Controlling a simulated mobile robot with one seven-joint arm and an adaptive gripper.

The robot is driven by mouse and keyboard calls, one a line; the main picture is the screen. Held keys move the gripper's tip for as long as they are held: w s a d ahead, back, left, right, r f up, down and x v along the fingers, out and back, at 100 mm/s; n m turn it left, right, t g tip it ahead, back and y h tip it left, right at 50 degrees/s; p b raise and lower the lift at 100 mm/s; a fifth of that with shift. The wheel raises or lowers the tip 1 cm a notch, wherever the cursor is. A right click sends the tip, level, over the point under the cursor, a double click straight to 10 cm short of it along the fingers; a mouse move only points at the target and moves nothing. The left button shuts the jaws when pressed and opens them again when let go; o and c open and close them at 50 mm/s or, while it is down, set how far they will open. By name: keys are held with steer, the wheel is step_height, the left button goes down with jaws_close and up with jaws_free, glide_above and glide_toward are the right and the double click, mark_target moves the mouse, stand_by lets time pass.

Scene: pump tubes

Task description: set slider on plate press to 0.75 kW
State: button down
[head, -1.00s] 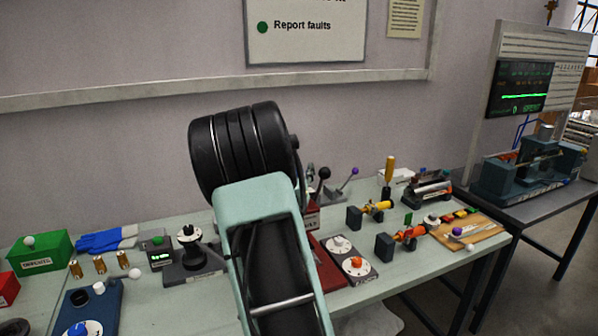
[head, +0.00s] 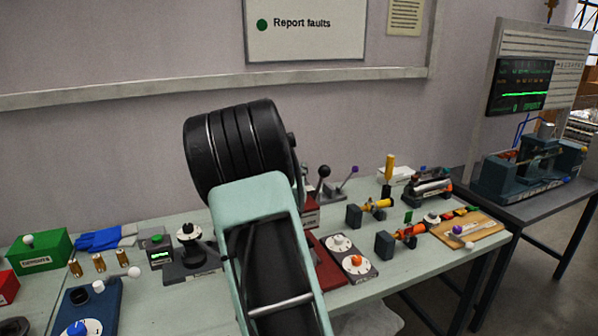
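A blue machine (head: 528,165) with an upright frame stands on the grey side table at the right. Its label is too small to read. A red device (head: 326,268) with a lever stands on the green bench, largely hidden behind my arm. I cannot tell for certain which of these is the plate press. No slider or 0.75 kW mark can be made out. My arm fills the middle of the head view. My gripper does not show.
A dark screen (head: 520,86) with a green line hangs behind the blue machine. A dial plate (head: 350,258), a wooden board (head: 470,232), a green box (head: 40,251) and blue gloves (head: 98,240) lie on the bench (head: 420,268). A gap separates bench and side table.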

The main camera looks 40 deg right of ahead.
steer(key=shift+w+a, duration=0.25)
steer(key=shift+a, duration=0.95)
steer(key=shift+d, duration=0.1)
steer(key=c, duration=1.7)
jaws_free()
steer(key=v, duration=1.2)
